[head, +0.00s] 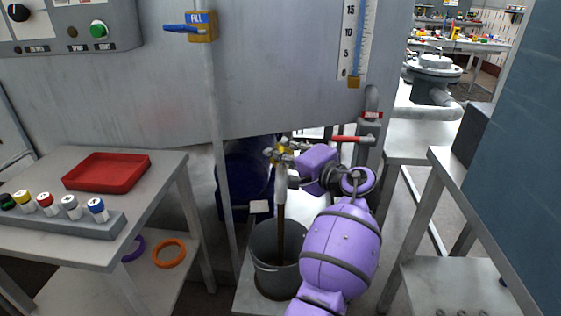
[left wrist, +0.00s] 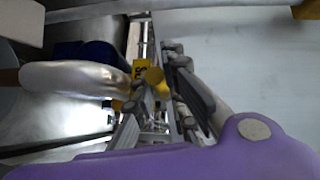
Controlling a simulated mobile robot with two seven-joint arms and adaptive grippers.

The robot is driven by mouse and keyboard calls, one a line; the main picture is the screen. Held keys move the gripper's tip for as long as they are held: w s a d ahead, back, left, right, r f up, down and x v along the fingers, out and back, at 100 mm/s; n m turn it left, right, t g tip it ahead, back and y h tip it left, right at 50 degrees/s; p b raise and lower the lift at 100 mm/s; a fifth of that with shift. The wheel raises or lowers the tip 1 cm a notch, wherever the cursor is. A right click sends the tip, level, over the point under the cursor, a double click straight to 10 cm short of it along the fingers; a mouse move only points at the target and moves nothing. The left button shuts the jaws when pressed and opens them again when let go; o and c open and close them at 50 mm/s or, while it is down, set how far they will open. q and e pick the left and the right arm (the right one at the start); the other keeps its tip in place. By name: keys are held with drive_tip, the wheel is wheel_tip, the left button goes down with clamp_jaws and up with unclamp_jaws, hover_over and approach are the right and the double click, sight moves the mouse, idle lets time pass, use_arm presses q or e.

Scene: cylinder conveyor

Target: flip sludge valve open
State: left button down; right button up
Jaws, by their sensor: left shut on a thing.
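The sludge valve is a small yellow body (head: 279,154) at the foot of the big grey tank, above a pale metal spout (head: 281,186). In the left wrist view its yellow tag (left wrist: 139,69) is partly readable, and the spout (left wrist: 75,79) lies to the left. My left gripper (head: 287,153) is at the valve, shut on its handle, which the fingers mostly hide. In the wrist view the fingers (left wrist: 160,100) close around the yellow valve part. A brown column (head: 281,232) runs from the spout down into a grey bucket (head: 265,262). My right gripper is not in view.
A blue drum (head: 233,188) stands behind the tank leg. A red-handled valve (head: 352,139) is right of my gripper. A blue-handled fill valve (head: 195,28) is above. The left table (head: 150,180) holds a red tray (head: 107,187) and small bottles.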

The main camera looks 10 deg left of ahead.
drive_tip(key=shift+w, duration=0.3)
use_arm(q)
drive_tip(key=c, duration=1.7)
unclamp_jaws()
drive_tip(key=shift+c, duration=0.2)
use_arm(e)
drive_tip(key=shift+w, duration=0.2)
use_arm(q)
drive_tip(key=shift+s+d, duration=0.1)
drive_tip(key=shift+d, duration=0.15)
drive_tip(key=v, duration=0.7)
drive_tip(key=shift+s+d, duration=0.2)
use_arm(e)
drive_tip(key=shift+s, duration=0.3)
use_arm(q)
drive_tip(key=shift+r, duration=0.1)
